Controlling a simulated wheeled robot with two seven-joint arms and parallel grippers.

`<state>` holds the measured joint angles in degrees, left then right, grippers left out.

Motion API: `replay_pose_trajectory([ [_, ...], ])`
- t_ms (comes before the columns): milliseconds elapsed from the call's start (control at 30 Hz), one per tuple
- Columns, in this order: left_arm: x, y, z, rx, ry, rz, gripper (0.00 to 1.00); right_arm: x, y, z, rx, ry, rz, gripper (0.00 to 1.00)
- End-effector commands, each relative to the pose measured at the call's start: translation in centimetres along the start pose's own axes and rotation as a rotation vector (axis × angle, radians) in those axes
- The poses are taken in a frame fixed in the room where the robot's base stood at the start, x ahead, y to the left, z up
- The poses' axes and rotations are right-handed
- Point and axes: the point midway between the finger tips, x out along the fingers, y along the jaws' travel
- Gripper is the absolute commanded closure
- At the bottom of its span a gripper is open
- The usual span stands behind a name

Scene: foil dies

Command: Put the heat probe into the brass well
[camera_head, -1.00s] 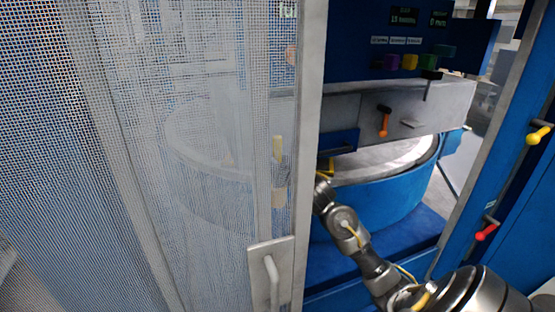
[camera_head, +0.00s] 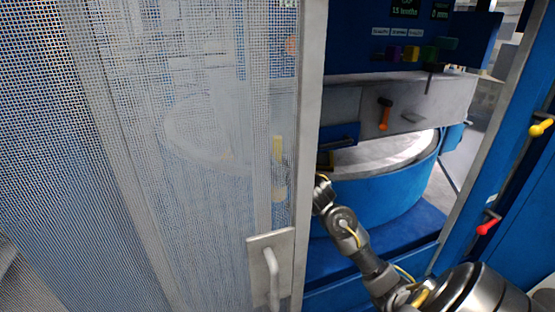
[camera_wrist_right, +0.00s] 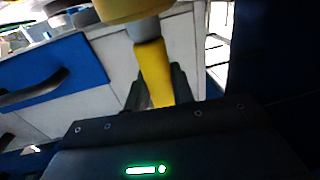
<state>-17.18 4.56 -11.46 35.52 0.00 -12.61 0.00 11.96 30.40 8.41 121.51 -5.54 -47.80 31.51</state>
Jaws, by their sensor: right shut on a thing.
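The heat probe's yellow handle (camera_wrist_right: 155,72) is between the dark fingers of my right gripper (camera_wrist_right: 162,88) in the right wrist view. A grey section runs from the handle up to a rounded brass-coloured piece (camera_wrist_right: 128,9), perhaps the brass well, cut off by the top edge. I cannot tell whether the grey section enters it or only overlaps it. In the head view a yellow upright piece (camera_head: 278,146) and a tan piece (camera_head: 280,190) below it show faintly through the mesh door. My right gripper is behind the mesh there, blurred. My left gripper is out of view.
The mesh door (camera_head: 120,150) with a handle (camera_head: 273,275) covers the left of the head view. Right of its frame is a blue round tub (camera_head: 390,195) under a grey beam (camera_head: 350,105) with an orange lever (camera_head: 385,115). A blue cabinet post stands at right.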

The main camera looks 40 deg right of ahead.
Motion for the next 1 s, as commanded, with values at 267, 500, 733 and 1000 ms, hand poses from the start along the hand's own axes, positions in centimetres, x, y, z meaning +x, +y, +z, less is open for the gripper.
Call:
replay_pose_trajectory([
  [267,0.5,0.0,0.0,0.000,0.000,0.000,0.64,0.0,0.0,0.8,0.001,0.000,0.000,1.00],
  [500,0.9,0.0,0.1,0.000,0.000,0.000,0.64,0.0,0.0,1.4,0.001,0.001,0.001,1.00],
  [733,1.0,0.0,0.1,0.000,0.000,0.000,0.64,0.0,0.0,1.5,0.001,0.001,0.001,0.63],
  [1000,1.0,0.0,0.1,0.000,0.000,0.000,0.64,0.0,0.0,1.5,0.000,0.001,0.000,0.51],
])
